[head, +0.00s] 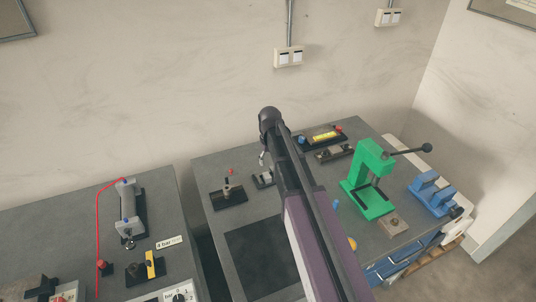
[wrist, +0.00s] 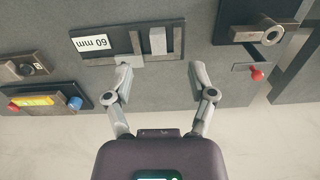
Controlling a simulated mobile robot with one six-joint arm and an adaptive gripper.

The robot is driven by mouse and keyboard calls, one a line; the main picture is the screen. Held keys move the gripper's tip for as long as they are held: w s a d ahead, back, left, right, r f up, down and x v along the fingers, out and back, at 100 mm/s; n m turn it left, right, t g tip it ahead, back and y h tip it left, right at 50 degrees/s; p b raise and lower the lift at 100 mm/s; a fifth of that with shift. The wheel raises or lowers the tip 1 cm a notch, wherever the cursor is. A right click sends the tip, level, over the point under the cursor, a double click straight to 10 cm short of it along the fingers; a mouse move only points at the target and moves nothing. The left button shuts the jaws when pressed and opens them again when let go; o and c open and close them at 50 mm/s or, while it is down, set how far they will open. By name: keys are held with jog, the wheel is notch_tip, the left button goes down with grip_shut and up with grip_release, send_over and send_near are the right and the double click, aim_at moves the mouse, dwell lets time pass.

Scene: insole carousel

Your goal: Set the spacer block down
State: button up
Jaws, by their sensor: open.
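My gripper (wrist: 159,74) is open and empty in the wrist view, with its two fingers spread apart. Just beyond the fingertips is a dark fixture (wrist: 110,58) with a white "60 mm" label. A light grey block (wrist: 157,40) stands on it, beside a longer grey bar (wrist: 178,42); I cannot tell for certain which is the spacer block. Neither is between the fingers. In the head view, the fixture (head: 263,181) is partly hidden behind my arm, and one finger of my gripper (head: 262,158) shows above it.
A dark clamp with a round post (wrist: 268,36) and a red-knobbed lever (wrist: 257,73) stand to the right in the wrist view. A yellow-marked device (wrist: 38,101) is at left. In the head view, a green press (head: 366,180) and blue stand (head: 432,192) are to the right.

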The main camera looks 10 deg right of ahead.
jog(key=s+m, duration=0.2)
jog(key=s, duration=1.7)
jog(key=shift+s+d, duration=0.2)
jog(key=shift+s, duration=0.2)
